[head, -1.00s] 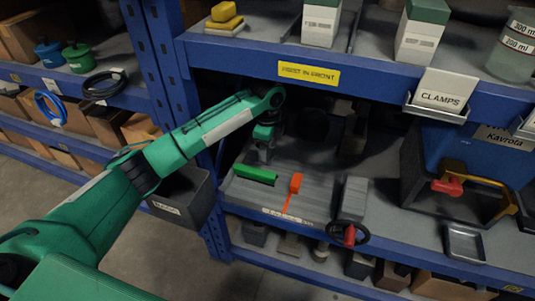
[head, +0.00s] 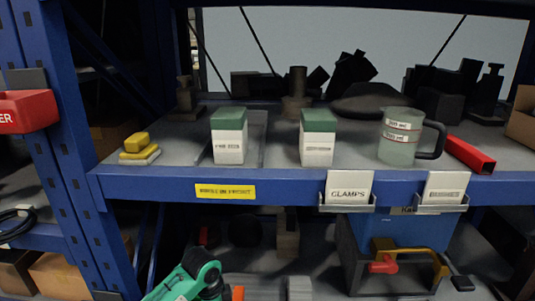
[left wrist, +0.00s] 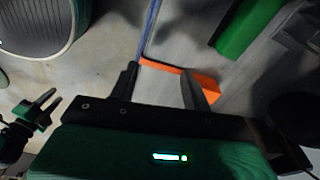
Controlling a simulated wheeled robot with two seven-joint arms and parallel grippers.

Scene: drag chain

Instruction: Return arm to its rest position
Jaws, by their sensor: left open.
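The green link of my left arm (head: 190,278) enters the head view at the bottom edge, in front of the lower shelf; its gripper is below the picture. In the left wrist view my left gripper (left wrist: 162,80) is open, with its two dark fingers apart and nothing held. An orange piece (left wrist: 205,88) lies beyond the fingers, partly behind the right one, and a green bar (left wrist: 238,28) is at upper right. A small green and black shape at the left edge of that view looks like my right gripper (left wrist: 35,108); its jaw state is unclear.
The blue shelf beam (head: 275,189) crosses above my left arm. The upper shelf holds two white boxes with green lids (head: 229,135), a measuring jug (head: 399,135) and a red bar (head: 468,154). A blue bin (head: 402,235) stands at lower right.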

